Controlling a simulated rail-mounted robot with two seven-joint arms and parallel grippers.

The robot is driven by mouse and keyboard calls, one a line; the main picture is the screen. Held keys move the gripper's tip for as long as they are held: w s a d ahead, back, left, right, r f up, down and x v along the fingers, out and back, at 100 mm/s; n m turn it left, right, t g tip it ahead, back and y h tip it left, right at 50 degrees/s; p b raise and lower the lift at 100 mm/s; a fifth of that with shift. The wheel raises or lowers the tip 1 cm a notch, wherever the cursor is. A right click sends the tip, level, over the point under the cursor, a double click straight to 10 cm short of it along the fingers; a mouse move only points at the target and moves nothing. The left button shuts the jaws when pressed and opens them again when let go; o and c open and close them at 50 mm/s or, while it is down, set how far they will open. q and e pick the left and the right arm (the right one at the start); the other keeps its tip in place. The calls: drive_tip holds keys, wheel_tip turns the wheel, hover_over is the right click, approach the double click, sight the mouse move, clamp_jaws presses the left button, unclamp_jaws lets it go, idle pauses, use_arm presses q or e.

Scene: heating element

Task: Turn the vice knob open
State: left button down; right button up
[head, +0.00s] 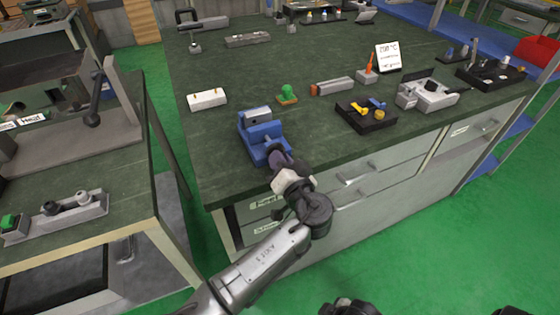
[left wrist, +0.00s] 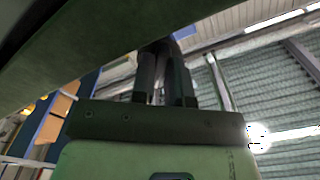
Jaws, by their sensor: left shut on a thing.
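The blue vice (head: 262,138) stands at the near left edge of the dark green workbench, with grey metal between its jaws. My left gripper (head: 281,163) reaches up to the vice's front end from below. It is shut on the vice knob, which is mostly hidden behind the fingers in the head view. In the left wrist view the two dark fingers (left wrist: 164,85) point up to a dark, shadowed part under the green overhang, and the knob's shape is not clear. A dark part at the bottom edge of the head view seems to be my right gripper (head: 346,307); its fingers cannot be made out.
A white block (head: 207,99), a green part (head: 288,93) and a black tray (head: 367,115) with yellow and blue items lie on the workbench (head: 330,145). Drawers sit below its front edge. A second bench (head: 135,190) stands on the left, across a green floor gap.

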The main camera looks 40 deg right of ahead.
use_arm(q)
drive_tip(key=n+b, duration=0.1)
drive_tip(key=n, duration=0.4)
drive_tip(key=shift+d+n, duration=0.1)
drive_tip(key=shift+n, duration=1.3)
drive_tip(key=c, duration=1.1)
unclamp_jaws()
drive_tip(key=shift+s, duration=0.1)
